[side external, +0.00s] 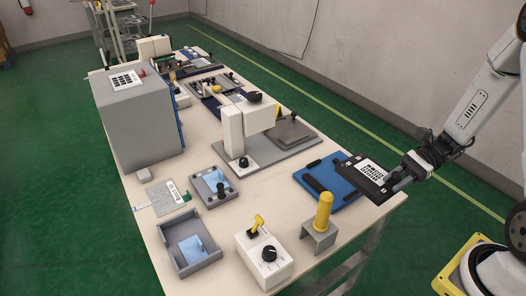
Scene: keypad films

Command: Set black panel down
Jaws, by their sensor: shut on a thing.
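The black panel (349,183) is a flat dark plate with a white keypad label (371,171) on top. My gripper (391,184) is shut on its right edge, at the right end of the table. The panel overlaps the right part of a blue tray (330,199) in the side view. I cannot tell whether the panel touches the tray or is held above it. The blue tray has dark bars along its edges. The fingertips are small and partly hidden against the panel.
A yellow-handled post (323,212) on a metal bracket and a white control box (264,259) stand near the front edge. A white press (246,130) stands behind the tray. Grey fixtures (189,246) and a large grey box (138,122) are to the left.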

